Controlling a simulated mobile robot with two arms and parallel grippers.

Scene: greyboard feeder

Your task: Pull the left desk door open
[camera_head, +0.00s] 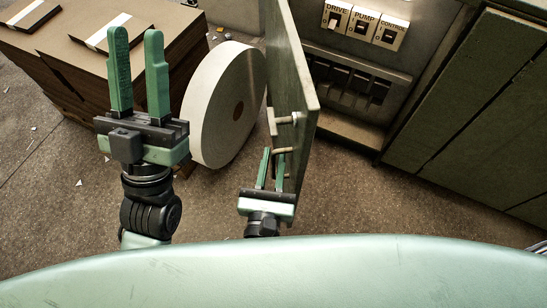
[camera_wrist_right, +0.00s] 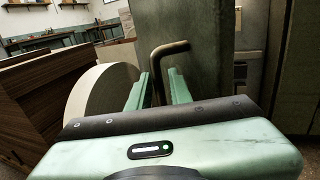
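The left desk door (camera_head: 289,62) is a grey-green panel that stands swung out from the desk, with the cabinet interior exposed. It also shows in the right wrist view (camera_wrist_right: 215,50). Its bent rod handle (camera_wrist_right: 170,47) is on the face toward my right gripper. My right gripper (camera_head: 272,160) is beside the door's near lower end. In the wrist view its fingers (camera_wrist_right: 159,92) are apart, with the handle's lower end between them; I cannot tell whether they touch it. My left gripper (camera_head: 139,75) is open and empty, well left of the door.
A large white roll (camera_head: 213,105) stands left of the door. Stacked brown board (camera_head: 75,60) is behind my left gripper. Switches labelled DRIVE, PUMP and CONTROL (camera_head: 363,25) sit above the open compartment (camera_head: 350,85). A closed dark green panel (camera_head: 475,95) is at right. The floor (camera_head: 380,205) before the desk is clear.

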